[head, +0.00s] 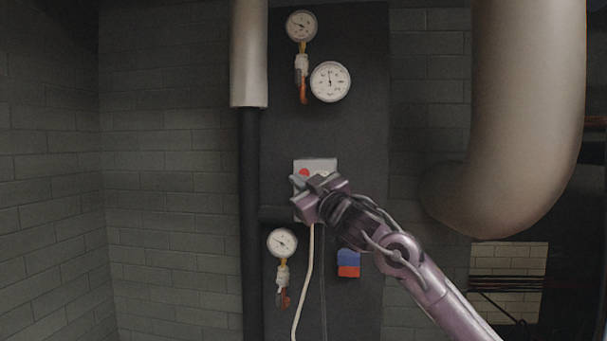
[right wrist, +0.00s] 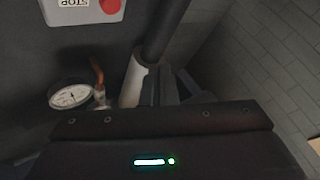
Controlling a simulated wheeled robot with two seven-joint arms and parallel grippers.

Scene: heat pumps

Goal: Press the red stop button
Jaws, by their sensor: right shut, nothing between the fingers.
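The red stop button (head: 304,173) sits on the upper left of a light grey control box (head: 318,164) on the dark panel. My right gripper (head: 302,190) is in front of the box, just below the button in the head view, and hides much of the box's lower part. It is shut and empty. In the right wrist view the red button (right wrist: 110,5) shows at the top edge, beside a STOP label on the box (right wrist: 85,14). The right gripper's fingers (right wrist: 163,84) point up there, apart from the button in the picture. My left gripper is not in view.
Gauges hang above the box (head: 301,26) and below left (head: 282,243). A pipe (head: 249,55) runs left of the panel, and a thick pipe (head: 525,90) bends at the right. A white cable (head: 306,285) hangs below the box, near a blue and red block (head: 348,263).

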